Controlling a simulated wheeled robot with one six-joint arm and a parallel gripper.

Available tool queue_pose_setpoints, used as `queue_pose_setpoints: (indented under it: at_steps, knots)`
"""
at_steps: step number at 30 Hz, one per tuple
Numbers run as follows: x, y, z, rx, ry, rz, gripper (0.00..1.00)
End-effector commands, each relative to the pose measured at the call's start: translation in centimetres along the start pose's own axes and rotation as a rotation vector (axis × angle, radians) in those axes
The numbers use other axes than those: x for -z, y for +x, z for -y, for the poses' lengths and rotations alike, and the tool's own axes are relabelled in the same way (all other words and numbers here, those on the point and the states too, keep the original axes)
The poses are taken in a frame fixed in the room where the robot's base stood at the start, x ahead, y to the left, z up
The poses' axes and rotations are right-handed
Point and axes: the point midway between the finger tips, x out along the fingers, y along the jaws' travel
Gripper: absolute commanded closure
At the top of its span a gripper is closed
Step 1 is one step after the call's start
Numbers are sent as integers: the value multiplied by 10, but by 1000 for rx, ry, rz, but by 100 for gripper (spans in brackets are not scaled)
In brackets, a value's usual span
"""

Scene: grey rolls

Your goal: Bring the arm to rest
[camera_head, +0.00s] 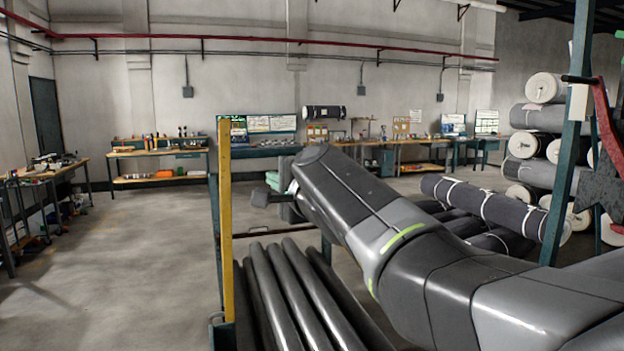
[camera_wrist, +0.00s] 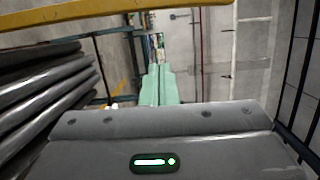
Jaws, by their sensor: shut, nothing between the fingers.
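My gripper (camera_wrist: 157,72) shows in the wrist view as two pale green fingers lying side by side and touching. It is shut with nothing between the fingers. It is held in the air, with a far wall and workbenches beyond its tips. In the head view my grey arm reaches from the lower right up to the middle, above a rack of dark rolls (camera_head: 290,285). The gripper is mostly hidden behind the arm's end there. The dark rolls also show at the left of the wrist view (camera_wrist: 50,95).
A yellow upright post (camera_head: 225,220) stands left of the arm; a yellow bar (camera_wrist: 65,14) crosses the wrist view. A wrapped grey roll (camera_head: 490,205) and stacked rolls (camera_head: 540,118) are at right, beside a teal post (camera_head: 570,130). Open floor (camera_head: 120,260) lies left.

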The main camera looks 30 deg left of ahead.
Motion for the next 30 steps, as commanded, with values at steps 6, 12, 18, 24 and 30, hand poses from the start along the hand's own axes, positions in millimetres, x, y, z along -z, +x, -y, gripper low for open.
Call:
queue_pose_setpoints:
  at_steps: [6, 12, 18, 24, 30]
  knots:
    - [0, -16, 0, 0, 0, 0, 100]
    - [0, -18, 0, 0, 0, 0, 100]
    - [0, -17, 0, -1, 0, 0, 100]
    - [0, -2, 0, -2, 0, 1, 100]
    - [0, 29, 0, -3, 0, 1, 100]
